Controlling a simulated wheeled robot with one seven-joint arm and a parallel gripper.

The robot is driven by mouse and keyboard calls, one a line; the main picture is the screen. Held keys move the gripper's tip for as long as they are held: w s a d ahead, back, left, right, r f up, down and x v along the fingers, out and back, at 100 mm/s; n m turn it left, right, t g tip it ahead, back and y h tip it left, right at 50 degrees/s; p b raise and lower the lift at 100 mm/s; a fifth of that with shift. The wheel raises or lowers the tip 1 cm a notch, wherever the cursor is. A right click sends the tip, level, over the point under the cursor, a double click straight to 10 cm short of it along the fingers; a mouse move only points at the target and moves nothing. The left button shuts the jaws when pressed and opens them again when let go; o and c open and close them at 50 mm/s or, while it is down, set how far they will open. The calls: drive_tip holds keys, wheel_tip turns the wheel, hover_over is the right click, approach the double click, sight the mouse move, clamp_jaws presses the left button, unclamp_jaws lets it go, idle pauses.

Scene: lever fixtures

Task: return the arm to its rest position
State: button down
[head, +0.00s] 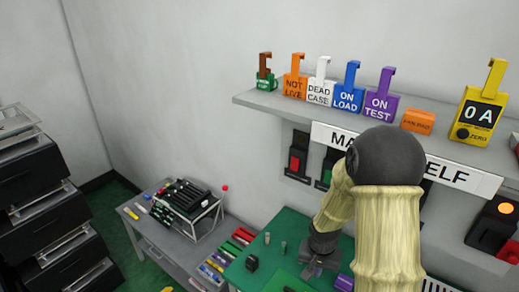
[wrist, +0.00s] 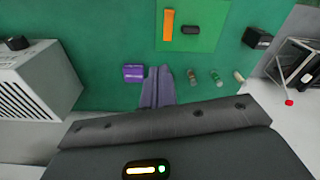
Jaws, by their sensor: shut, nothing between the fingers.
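My arm, with pale ribbed covers and a dark round elbow, reaches down in front of the wall shelf in the head view. My gripper (head: 314,272) hangs over the green bench top (head: 262,254). In the wrist view my gripper (wrist: 158,76) shows as two grey fingers lying together, with nothing seen between them. The fingers point over the green surface (wrist: 110,40), beside a purple block (wrist: 133,73). The arm hides part of the shelf sign and what stands behind it.
A shelf (head: 268,100) holds several coloured tags and a yellow meter (head: 480,112). A grey side table (head: 150,232) carries a rack (head: 190,205). Black drawers (head: 35,180) stand at left. The wrist view shows a grey vented box (wrist: 40,85) and a black block (wrist: 257,38).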

drive_tip(key=s+a+r+n+t+b, duration=0.1)
drive_tip(key=s+r+n+b, duration=0.2)
drive_tip(key=s+r, duration=0.6)
drive_tip(key=shift+s+r+n+t+y, duration=0.3)
drive_tip(key=shift+s+n, duration=0.3)
drive_tip(key=shift+s, duration=0.4)
drive_tip(key=shift+s+a, duration=0.1)
drive_tip(key=shift+a, duration=0.05)
idle(0.6)
